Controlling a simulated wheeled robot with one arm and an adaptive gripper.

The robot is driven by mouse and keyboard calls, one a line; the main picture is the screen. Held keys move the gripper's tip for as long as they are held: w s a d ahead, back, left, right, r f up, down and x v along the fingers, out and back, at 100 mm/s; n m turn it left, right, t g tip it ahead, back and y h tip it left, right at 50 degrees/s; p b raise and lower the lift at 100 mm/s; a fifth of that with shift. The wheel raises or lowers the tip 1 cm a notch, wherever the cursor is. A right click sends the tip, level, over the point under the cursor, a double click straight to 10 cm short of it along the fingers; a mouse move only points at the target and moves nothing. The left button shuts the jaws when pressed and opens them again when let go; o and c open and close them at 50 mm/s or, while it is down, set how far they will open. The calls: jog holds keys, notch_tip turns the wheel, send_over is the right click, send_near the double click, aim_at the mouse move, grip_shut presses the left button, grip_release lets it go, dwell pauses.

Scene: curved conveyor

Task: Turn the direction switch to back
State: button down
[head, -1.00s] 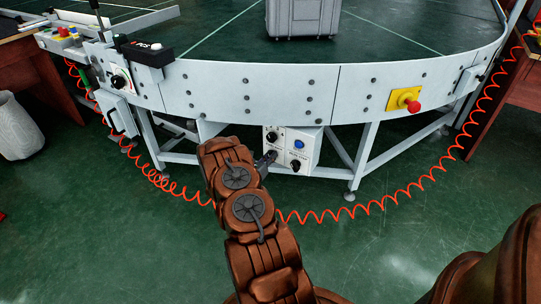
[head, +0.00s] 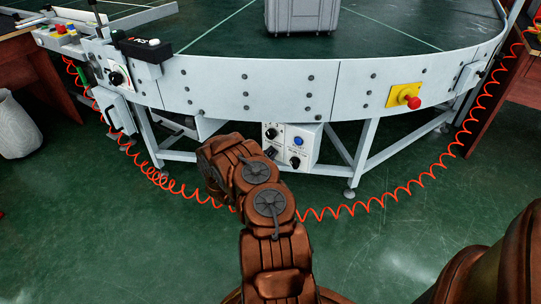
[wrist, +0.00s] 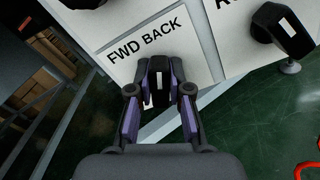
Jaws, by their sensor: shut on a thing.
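The direction switch (wrist: 159,88) is a black knob with a white mark, below the printed words FWD BACK on a white panel (wrist: 110,18) in the wrist view. Its mark points up in the picture, toward the word BACK. My gripper (wrist: 160,80) is shut on this knob, with a purple-padded finger on each side. In the head view the control box (head: 308,146) hangs under the conveyor edge, with a blue button and black knobs. There my arm partly hides the box's lower left, and the fingers are hard to make out.
The curved conveyor (head: 235,90) carries a grey crate (head: 302,18). A red emergency button (head: 413,102) is on its side. A coiled orange hose (head: 375,204) hangs in front of the legs. The green floor is open.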

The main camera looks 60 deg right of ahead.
jog(key=shift+m, duration=0.5)
jog(key=c, duration=1.1)
grip_release()
jog(key=a, duration=1.2)
jog(key=shift+s, duration=0.3)
